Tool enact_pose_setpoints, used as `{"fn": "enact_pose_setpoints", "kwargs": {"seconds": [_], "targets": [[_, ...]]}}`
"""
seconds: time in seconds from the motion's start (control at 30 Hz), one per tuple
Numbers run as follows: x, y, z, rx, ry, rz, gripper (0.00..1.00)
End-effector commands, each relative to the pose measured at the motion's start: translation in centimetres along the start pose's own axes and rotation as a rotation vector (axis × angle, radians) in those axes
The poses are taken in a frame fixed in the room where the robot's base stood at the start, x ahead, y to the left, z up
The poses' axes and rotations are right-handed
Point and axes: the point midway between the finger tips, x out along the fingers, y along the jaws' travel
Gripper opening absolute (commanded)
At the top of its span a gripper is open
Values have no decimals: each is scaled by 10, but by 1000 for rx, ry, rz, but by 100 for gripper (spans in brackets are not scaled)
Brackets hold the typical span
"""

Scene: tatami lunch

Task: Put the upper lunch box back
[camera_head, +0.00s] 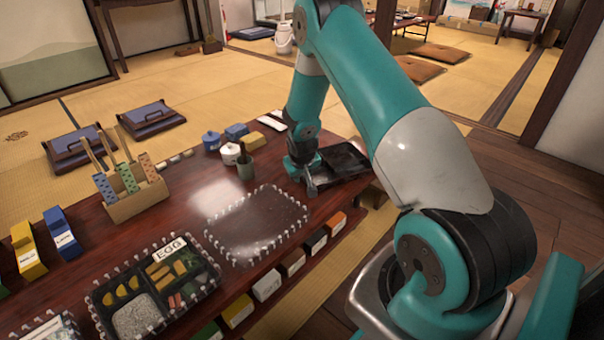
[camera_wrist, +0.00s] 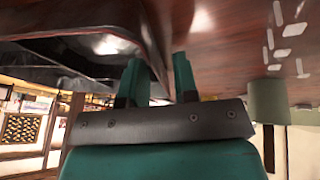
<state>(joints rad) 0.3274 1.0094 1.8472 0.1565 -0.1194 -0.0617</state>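A black, shallow box (camera_head: 345,158), likely the upper lunch box, lies at the right end of the dark red table, partly hidden by my arm. My gripper (camera_head: 309,188) is low beside its near left edge. In the wrist view the box (camera_wrist: 75,55) fills the upper left, and its dark wall runs down between my two fingers (camera_wrist: 158,78). The fingers look apart, one on each side of the wall, with a gap visible. A filled black lunch box (camera_head: 97,301) with compartments of food and an EGG label stands at the front left.
A bare patch outlined by white pebble-like pieces (camera_head: 292,191) lies mid-table. A wooden holder (camera_head: 137,204) with patterned sticks, small pots (camera_head: 230,153) and a grey-green cup (camera_head: 245,170) stand behind it. Labelled blocks (camera_head: 267,284) line the front edge. The cup also shows in the wrist view (camera_wrist: 267,100).

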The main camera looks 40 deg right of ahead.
Motion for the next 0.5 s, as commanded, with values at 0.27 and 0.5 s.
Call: {"fn": "enact_pose_setpoints", "kwargs": {"seconds": [0.27,0.5], "targets": [[-11,0,-2,0,2,0,28],[-62,1,-3,-2,3,0,28]]}}
